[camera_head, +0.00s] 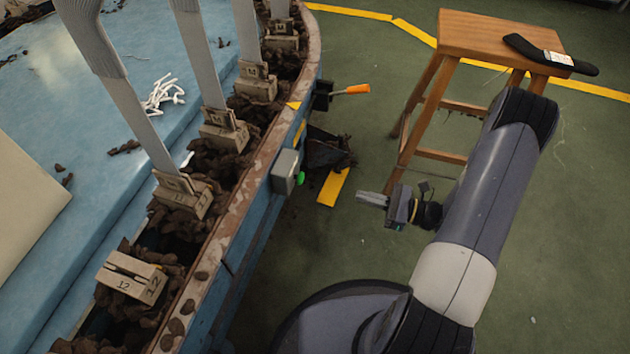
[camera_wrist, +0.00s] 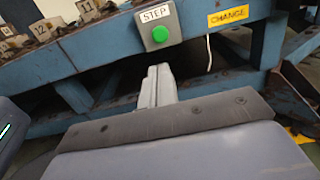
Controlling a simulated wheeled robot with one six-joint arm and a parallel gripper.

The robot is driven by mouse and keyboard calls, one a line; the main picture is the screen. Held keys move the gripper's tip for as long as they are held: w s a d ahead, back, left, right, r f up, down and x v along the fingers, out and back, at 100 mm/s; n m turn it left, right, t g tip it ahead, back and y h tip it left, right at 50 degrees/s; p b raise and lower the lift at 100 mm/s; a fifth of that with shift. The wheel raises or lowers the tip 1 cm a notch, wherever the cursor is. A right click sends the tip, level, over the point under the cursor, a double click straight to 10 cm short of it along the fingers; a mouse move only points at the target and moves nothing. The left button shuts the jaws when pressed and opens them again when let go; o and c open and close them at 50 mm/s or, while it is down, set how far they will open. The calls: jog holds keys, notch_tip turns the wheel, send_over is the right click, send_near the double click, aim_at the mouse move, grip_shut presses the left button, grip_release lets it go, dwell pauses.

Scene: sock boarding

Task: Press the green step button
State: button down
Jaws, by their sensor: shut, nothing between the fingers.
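The green step button (camera_head: 301,178) sticks out of a grey box (camera_head: 286,172) on the blue side of the machine in the head view. In the wrist view the green button (camera_wrist: 160,34) sits under a white STEP label (camera_wrist: 155,14), near the top middle. My gripper (camera_head: 362,197) is to the right of the button in the head view, with a clear gap between them. Its fingers (camera_wrist: 158,72) are shut and empty, and show just below the button in the wrist view.
A wooden stool (camera_head: 495,38) with a black sock (camera_head: 540,50) on it stands at the back right. An orange handle (camera_head: 352,89) juts from the machine's side. A yellow CHANGE label (camera_wrist: 228,15) is right of the button. Numbered wooden blocks (camera_head: 132,278) line the machine's edge.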

aim_at(303, 179)
jog(key=b+x, duration=0.3)
jog(key=x, duration=1.1)
jog(key=shift+w, duration=0.1)
jog(key=shift+x, duration=0.9)
jog(key=p+v, duration=0.1)
jog(key=v, duration=1.3)
jog(key=shift+d+p, duration=0.2)
jog(key=shift+p, duration=0.1)
jog(key=shift+a, duration=0.2)
dwell(1.4)
